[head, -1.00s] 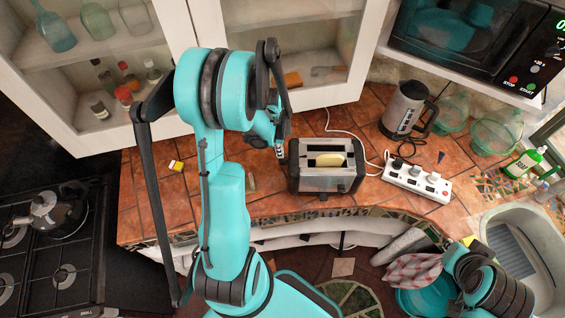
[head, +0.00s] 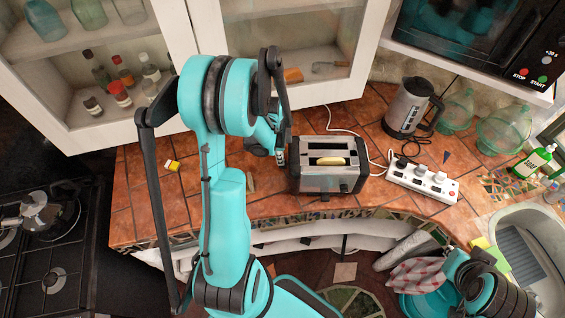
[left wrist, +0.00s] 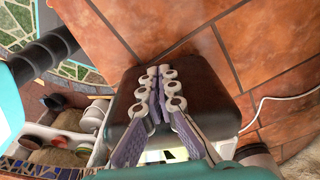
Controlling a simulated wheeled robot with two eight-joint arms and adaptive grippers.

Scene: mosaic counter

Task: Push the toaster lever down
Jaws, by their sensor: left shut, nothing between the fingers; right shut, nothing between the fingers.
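The toaster (head: 330,180) is silver with black ends and stands upright on the tiled counter. A pale bread slice (head: 331,161) shows in its top slot. My left gripper (head: 281,157) is beside the toaster's left end, partly hidden by my own arm. In the left wrist view my left gripper (left wrist: 159,72) is shut and empty, its fingertips in front of the toaster's dark end panel (left wrist: 205,90). I cannot tell whether they touch it. The lever cannot be made out in either view. My right arm shows at the lower right, but its gripper is not visible.
A white power strip (head: 423,182) and a kettle (head: 408,108) stand right of the toaster, with white cords around them. A small yellow box (head: 172,166) lies to the left. Cabinets (head: 300,60) rise behind. The counter left of my arm is mostly clear.

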